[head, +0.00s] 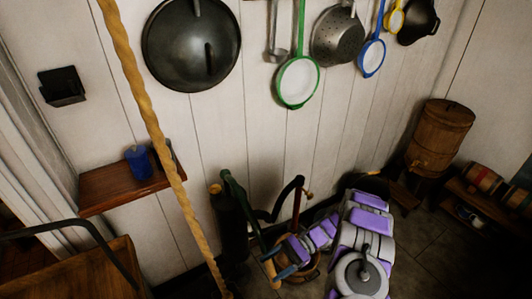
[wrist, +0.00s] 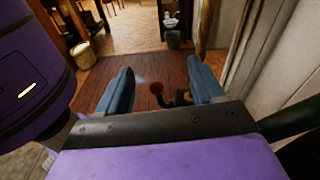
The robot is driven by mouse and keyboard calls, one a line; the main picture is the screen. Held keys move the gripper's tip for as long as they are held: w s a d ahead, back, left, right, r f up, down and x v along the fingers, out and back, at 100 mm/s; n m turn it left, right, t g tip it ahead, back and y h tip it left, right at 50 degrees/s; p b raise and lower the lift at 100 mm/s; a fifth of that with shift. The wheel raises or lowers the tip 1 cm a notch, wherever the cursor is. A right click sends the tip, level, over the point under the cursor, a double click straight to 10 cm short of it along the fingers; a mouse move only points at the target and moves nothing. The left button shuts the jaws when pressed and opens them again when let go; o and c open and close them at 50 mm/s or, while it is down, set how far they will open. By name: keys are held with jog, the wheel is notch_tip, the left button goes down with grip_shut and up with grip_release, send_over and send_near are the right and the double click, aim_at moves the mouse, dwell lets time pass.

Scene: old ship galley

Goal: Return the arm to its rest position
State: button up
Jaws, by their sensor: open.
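My arm, with purple and grey links, reaches out at the bottom of the head view. My gripper (head: 276,265) is near the floor, by the dark pump-like fixture at the wall. In the wrist view my gripper (wrist: 158,92) shows two blue fingers spread wide apart. Nothing is held between them.
A twisted rope (head: 150,120) hangs at the left, in front of a small wooden shelf (head: 105,190) with a blue cup (head: 139,162). Pans and strainers (head: 297,82) hang on the plank wall. A wooden barrel (head: 440,135) and small kegs (head: 482,178) stand at the right.

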jog(key=s+r+n+h, duration=0.4)
jog(key=s+r, duration=0.1)
jog(key=r, duration=0.5)
jog(key=s+r+n+h, duration=0.3)
jog(key=s+r, duration=0.3)
jog(key=r, duration=0.4)
jog(key=s+d+r+n+t+h, duration=0.2)
jog(key=s+d, duration=0.3)
jog(key=s, duration=0.3)
jog(key=s+d+r+n+t+h, duration=0.2)
jog(key=s+d+r+t+h, duration=0.2)
jog(key=s, duration=0.5)
jog(key=shift+d+t+h, duration=0.5)
jog(key=shift+d, duration=0.6)
